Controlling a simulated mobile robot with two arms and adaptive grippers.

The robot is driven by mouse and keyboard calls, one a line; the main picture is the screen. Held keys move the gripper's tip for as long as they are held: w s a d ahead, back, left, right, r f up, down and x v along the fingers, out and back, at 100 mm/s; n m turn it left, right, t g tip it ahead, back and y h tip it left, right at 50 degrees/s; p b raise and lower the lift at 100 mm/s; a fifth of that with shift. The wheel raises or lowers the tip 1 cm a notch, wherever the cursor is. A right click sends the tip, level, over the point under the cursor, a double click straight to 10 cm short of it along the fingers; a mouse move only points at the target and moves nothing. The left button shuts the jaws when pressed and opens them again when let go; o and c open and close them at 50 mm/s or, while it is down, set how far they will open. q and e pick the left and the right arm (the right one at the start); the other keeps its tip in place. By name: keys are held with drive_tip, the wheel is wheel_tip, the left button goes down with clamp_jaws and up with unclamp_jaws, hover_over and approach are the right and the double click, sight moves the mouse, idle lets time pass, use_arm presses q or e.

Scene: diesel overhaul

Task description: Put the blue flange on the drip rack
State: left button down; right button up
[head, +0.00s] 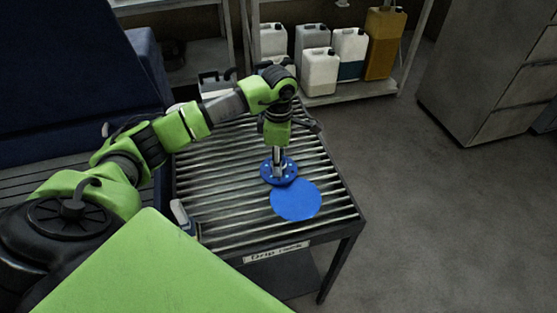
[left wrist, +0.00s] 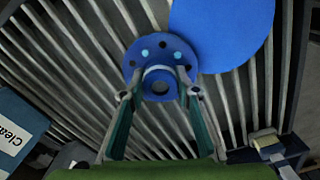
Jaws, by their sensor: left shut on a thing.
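The blue flange (head: 291,172), a round plate with bolt holes and a raised hub, is in my left gripper (head: 278,165), over the slats of the drip rack (head: 230,222). In the left wrist view the flange (left wrist: 138,58) shows with its hub between the two fingertips of the left gripper (left wrist: 159,88). I cannot tell whether the flange touches the slats. A flat plain blue disc (head: 297,202) lies on the rack just in front of and right of the flange. It also shows in the left wrist view (left wrist: 222,30). My right gripper is not in view.
A blue and white container (head: 184,216) is at the rack's left edge; a lettered one shows in the left wrist view (left wrist: 16,128). Several jerrycans (head: 320,72) stand on a low shelf behind. A grey cabinet (head: 487,70) is at right. The rack's right side is clear.

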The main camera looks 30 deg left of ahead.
use_arm(q)
drive_tip(key=c, duration=1.6)
unclamp_jaws()
drive_tip(key=shift+o, duration=0.2)
drive_tip(key=shift+r+p, duration=0.25)
drive_tip(key=shift+p, duration=0.1)
drive_tip(key=shift+w+r+b, duration=0.1)
drive_tip(key=shift+r+b, duration=0.25)
drive_tip(key=shift+b, duration=0.05)
wheel_tip(320, 180, up, 11)
drive_tip(key=b, duration=0.3)
